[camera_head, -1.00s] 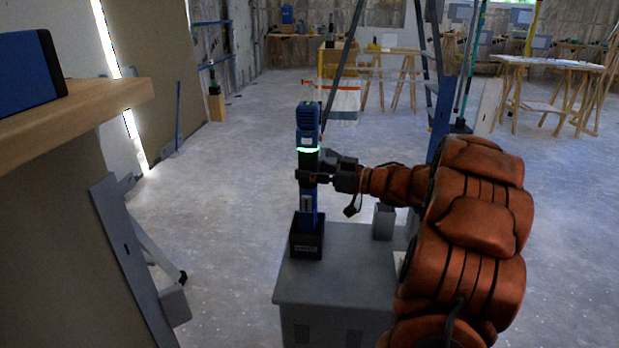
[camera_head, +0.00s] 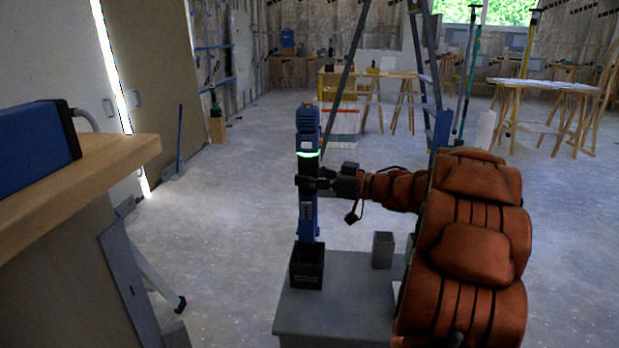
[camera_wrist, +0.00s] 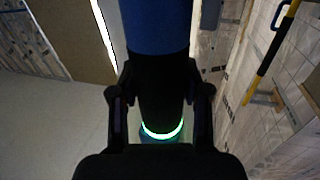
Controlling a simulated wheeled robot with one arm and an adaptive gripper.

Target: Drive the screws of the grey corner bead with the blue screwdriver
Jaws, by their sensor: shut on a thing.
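The blue screwdriver (camera_head: 307,132) stands upright in the head view, with a black grip section and a glowing green ring. My gripper (camera_head: 318,185) is shut around its black middle section. In the wrist view, my gripper (camera_wrist: 160,100) has a finger on each side of the screwdriver (camera_wrist: 155,25). The screwdriver's lower end is just above or at the rim of a black open holder (camera_head: 307,278); I cannot tell whether its tip is clear. I cannot clearly make out the grey corner bead or its screws.
At left, a wooden shelf (camera_head: 110,160) carries a blue box (camera_head: 35,145). A stepladder (camera_head: 425,60) and trestle tables stand behind. The floor between is mostly clear.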

